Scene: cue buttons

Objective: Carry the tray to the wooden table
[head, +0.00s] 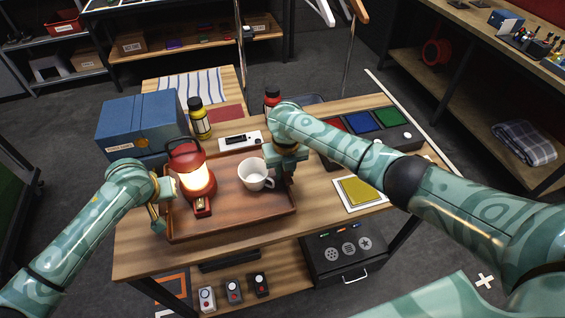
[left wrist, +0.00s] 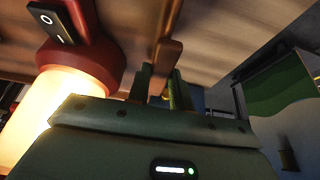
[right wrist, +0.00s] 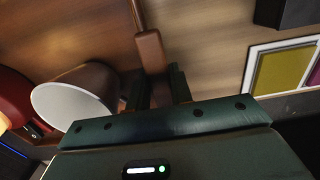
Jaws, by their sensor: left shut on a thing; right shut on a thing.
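The brown tray (head: 232,222) rests on, or just above, the wooden table (head: 140,258); I cannot tell which. A lit red lantern (head: 195,175) stands on its left part and a white mug (head: 254,174) on its right part. My left gripper (head: 158,218) is shut on the tray's left handle, which shows in the left wrist view (left wrist: 168,55). My right gripper (head: 288,172) is shut on the right handle, which shows in the right wrist view (right wrist: 151,52). My right forearm hides part of the table behind it.
Blue boxes (head: 142,125), a yellow bottle (head: 199,120) and a white device (head: 238,140) stand behind the tray. A yellow square in a white frame (head: 361,191) and red, blue and green pads (head: 360,122) lie to the right. A black drawer box (head: 340,255) is below.

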